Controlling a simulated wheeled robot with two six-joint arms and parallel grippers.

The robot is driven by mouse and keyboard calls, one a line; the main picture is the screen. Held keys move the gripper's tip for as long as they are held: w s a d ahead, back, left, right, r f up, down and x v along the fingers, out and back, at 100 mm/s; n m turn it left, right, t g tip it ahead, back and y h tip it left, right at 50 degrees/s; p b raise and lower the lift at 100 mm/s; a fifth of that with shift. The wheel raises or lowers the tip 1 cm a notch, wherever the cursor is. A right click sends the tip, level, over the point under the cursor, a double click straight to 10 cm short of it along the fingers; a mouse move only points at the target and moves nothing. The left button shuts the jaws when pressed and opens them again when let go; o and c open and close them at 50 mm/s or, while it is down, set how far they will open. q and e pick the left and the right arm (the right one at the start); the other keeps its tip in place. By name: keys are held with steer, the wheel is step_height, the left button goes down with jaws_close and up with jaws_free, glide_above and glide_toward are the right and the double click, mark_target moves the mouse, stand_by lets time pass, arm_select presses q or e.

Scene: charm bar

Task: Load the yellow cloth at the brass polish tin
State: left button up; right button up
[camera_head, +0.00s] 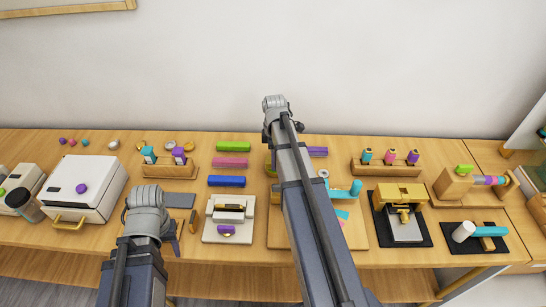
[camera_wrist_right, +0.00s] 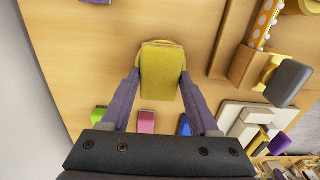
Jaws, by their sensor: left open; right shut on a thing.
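The yellow cloth (camera_wrist_right: 162,66) is a thick, block-like pad between the fingers of my right gripper (camera_wrist_right: 160,78) in the right wrist view. The gripper is shut on it. A small olive-yellow patch shows at that arm's left edge. My left gripper (camera_head: 149,212) is at the front left, holding nothing that I see; its fingertips are mostly hidden.
Green (camera_head: 233,146), pink (camera_head: 230,162) and blue (camera_head: 227,181) bars lie left of my right arm. A white press (camera_head: 229,219) stands nearer. A white box (camera_head: 85,186) is at left, a brass press (camera_head: 402,211) at right. The wall closes off the back.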

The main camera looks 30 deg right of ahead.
steer(key=shift+s+f+b, duration=0.1)
steer(key=shift+f+b, duration=0.25)
steer(key=shift+b, duration=0.05)
stand_by(1.4)
step_height(320, 180, up, 7)
steer(key=p, duration=0.7)
stand_by(0.7)
step_height(320, 180, up, 7)
steer(key=p, duration=0.7)
step_height(320, 180, down, 7)
steer(key=b, duration=0.7)
steer(key=shift+f, duration=0.1)
